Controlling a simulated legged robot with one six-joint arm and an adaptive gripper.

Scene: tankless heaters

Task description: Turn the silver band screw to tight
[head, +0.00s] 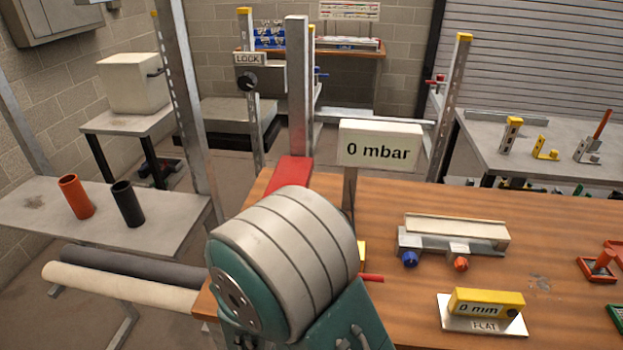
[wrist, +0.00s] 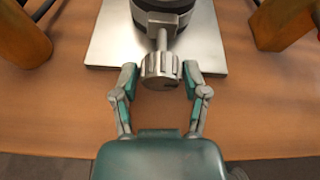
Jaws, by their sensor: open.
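The silver screw (wrist: 161,69) shows in the wrist view as a ribbed, knob-like head on a short stem. The stem runs up to a metal block on a silver band (wrist: 158,20) around a dark round body, cut off by the top edge. My gripper (wrist: 159,82) is open, with one finger on each side of the screw head. A small gap shows on each side, and I cannot tell whether either fingertip touches it. In the head view my arm hides the screw and gripper. A sign there reads "0 mbar" (head: 379,147).
The dark body stands over a pale metal plate (wrist: 103,45) on the wooden bench (wrist: 60,100). Orange-brown parts (wrist: 22,40) flank it at the upper left and upper right (wrist: 284,22). In the head view, a valve block (head: 453,243) and a yellow "0 mm" gauge (head: 486,303) occupy the bench's right side.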

